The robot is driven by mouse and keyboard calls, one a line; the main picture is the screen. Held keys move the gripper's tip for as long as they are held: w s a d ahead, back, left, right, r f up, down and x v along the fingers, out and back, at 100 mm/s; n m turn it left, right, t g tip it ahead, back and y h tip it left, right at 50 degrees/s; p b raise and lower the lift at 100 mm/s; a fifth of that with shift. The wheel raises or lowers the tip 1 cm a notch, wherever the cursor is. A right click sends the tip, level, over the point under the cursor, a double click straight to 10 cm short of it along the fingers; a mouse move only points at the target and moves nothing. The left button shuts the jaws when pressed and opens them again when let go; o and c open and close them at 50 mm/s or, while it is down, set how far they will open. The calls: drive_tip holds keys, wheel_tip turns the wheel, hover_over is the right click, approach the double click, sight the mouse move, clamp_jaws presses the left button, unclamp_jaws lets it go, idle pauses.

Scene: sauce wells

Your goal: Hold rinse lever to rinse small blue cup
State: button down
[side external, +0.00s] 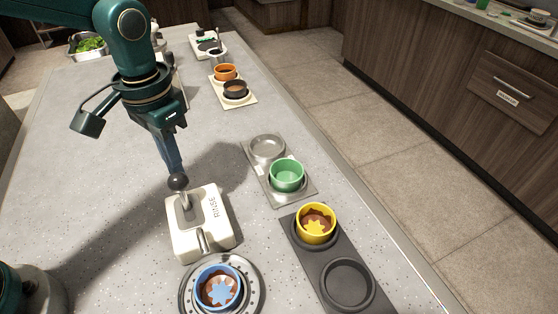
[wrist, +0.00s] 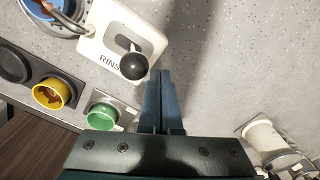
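The small blue cup (side external: 219,288) stands on a round metal rinse plate (side external: 252,272) at the front. Brown sauce and a light-blue star shape show inside it. In the wrist view the blue cup (wrist: 72,8) is cut off at the top left. The white rinse unit (side external: 212,229), marked RINSE, sits behind the cup. Its lever has a black ball knob (side external: 177,181), also seen in the wrist view (wrist: 133,66). My gripper (side external: 176,172) points down at the knob, its fingers together and empty. In the wrist view the fingertips (wrist: 161,73) are just right of the knob; contact is unclear.
A yellow cup (side external: 316,224) with brown sauce sits on a dark two-well tray (side external: 322,268); its front well is empty. A green cup (side external: 287,175) sits on a grey tray (side external: 253,165). Orange (side external: 225,72) and black (side external: 235,91) cups stand farther back. The counter left of the rinse unit is clear.

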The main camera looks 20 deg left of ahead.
sight(176, 176)
drive_tip(key=shift+s+d+f, duration=0.15)
drive_tip(key=shift+s+d, duration=1.2)
drive_tip(key=shift+w+a, duration=0.1)
idle(1.3)
drive_tip(key=shift+w+a, duration=1.7)
wheel_tip(176, 176, up, 8)
